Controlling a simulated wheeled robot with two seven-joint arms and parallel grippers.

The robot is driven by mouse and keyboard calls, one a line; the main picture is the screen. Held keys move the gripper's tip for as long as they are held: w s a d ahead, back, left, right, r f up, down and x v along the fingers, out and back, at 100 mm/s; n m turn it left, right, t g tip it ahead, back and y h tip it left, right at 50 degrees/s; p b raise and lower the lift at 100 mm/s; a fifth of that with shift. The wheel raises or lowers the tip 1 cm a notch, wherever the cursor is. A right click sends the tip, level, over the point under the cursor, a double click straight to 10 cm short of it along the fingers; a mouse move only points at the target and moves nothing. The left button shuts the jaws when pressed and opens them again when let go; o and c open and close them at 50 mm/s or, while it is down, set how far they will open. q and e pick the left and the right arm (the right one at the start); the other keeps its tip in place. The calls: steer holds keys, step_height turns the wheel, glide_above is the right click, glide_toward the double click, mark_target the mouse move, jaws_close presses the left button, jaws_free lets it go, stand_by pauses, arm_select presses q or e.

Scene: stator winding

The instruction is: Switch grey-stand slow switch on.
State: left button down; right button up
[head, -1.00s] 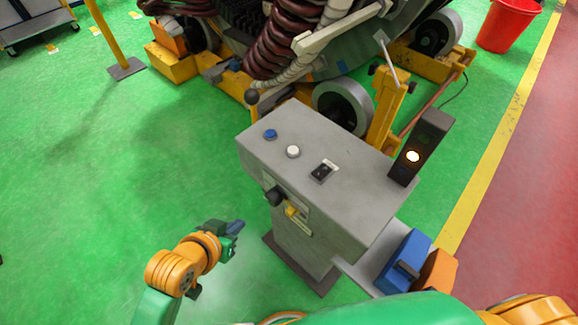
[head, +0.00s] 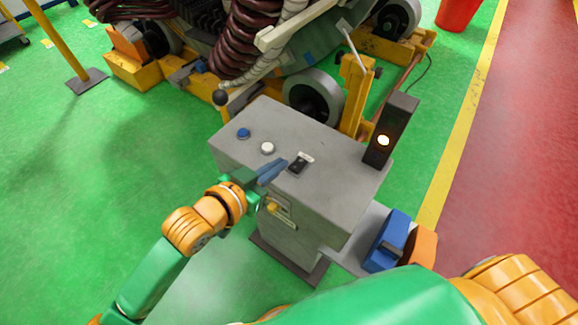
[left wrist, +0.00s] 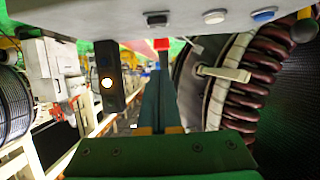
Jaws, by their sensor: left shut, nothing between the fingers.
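The grey stand (head: 325,185) has a slanted top with a blue button (head: 243,133), a white button (head: 267,148) and a small black switch (head: 298,164) with a pale label. I cannot read the label or tell the switch's position. My left gripper (head: 273,171) is shut and empty, its dark fingertips over the stand's near edge, just left of the black switch. In the left wrist view the shut fingers (left wrist: 159,72) point toward the black switch (left wrist: 157,19), with a visible gap. My right gripper is out of view.
A light tower (head: 390,130) with a lit pale-yellow lamp rises at the stand's right corner. A large machine with wheels stands behind. Green floor is free at left.

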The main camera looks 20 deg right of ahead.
arm_select(q)
glide_above(289, 178)
steer(key=shift+w+d+f, duration=0.15)
steer(key=shift+d+f, duration=0.1)
steer(key=shift+f, duration=0.3)
steer(key=shift+w+d+f, duration=0.15)
steer(key=shift+d+f, duration=0.05)
steer(key=shift+f, duration=0.35)
steer(key=f, duration=0.2)
steer(key=shift+s+a+f, duration=0.2)
steer(key=shift+a+f, duration=0.1)
steer(key=shift+f, duration=0.1)
steer(key=shift+s+a+f, duration=0.1)
steer(key=shift+a+f, duration=0.05)
steer(key=shift+f, duration=0.4)
steer(key=shift+f, duration=0.1)
